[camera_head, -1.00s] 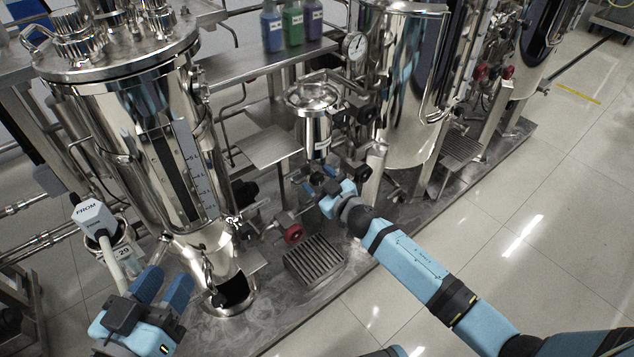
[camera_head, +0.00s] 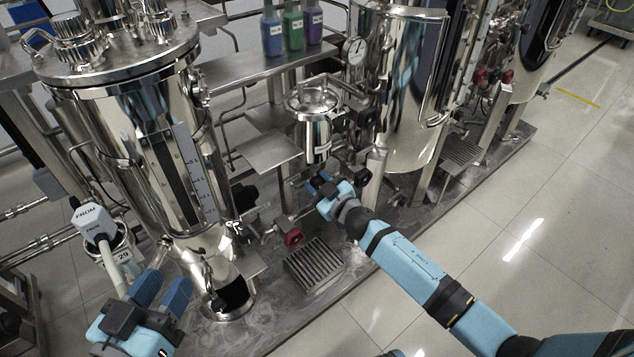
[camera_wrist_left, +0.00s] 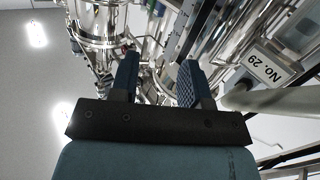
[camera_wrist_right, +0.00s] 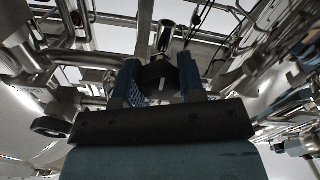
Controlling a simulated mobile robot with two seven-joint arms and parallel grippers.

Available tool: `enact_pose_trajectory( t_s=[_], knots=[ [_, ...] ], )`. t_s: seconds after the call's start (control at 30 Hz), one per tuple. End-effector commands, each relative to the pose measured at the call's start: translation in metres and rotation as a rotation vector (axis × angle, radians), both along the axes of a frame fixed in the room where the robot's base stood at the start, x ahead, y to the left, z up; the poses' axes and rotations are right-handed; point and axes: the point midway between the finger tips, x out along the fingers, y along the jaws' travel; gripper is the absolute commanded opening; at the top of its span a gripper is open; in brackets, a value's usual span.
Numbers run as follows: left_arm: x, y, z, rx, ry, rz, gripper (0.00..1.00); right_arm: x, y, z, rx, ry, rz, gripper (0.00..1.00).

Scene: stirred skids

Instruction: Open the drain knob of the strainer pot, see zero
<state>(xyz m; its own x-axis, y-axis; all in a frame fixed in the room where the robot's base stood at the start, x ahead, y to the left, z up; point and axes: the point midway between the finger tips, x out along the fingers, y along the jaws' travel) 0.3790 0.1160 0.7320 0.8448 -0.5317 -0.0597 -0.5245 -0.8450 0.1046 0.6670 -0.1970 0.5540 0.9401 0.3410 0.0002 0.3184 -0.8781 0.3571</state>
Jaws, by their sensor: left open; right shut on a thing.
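The strainer pot (camera_head: 315,128) is a small shiny steel vessel with a lid, standing in the middle of the skid in the head view. My right gripper (camera_head: 320,182) is just below it. In the right wrist view its fingers (camera_wrist_right: 161,85) are shut on a dark knob (camera_wrist_right: 160,75), which I take to be the drain knob; a short steel pipe rises behind it. Any marking on the knob is too small to read. My left gripper (camera_head: 163,292) is open and empty at the lower left, in front of the large tank; its fingers stand apart in the left wrist view (camera_wrist_left: 157,80).
A large steel tank (camera_head: 150,140) with a level scale stands at left, another (camera_head: 400,90) at right. A red valve handle (camera_head: 293,238) and a floor grate (camera_head: 313,264) lie below the pot. Blue, green and purple bottles (camera_head: 292,28) stand on a shelf. Floor at right is clear.

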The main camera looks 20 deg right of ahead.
Motion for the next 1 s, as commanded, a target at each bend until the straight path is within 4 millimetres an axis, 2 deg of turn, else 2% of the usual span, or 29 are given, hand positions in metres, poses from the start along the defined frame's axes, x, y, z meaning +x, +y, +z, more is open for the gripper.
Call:
enact_pose_trajectory(
  t_s=[0.27, 1.0],
  knots=[
    [-0.0012, -0.0020, 0.0011, -0.020, 0.030, 0.000, 0.43, 0.0002, -0.0003, 0.0013, -0.172, -0.063, -0.001, 0.13],
    [-0.0075, -0.0043, -0.0027, -0.047, 0.085, 0.000, 0.43, 0.0005, -0.0009, 0.0007, -0.832, -0.302, 0.000, 0.13]
  ],
)
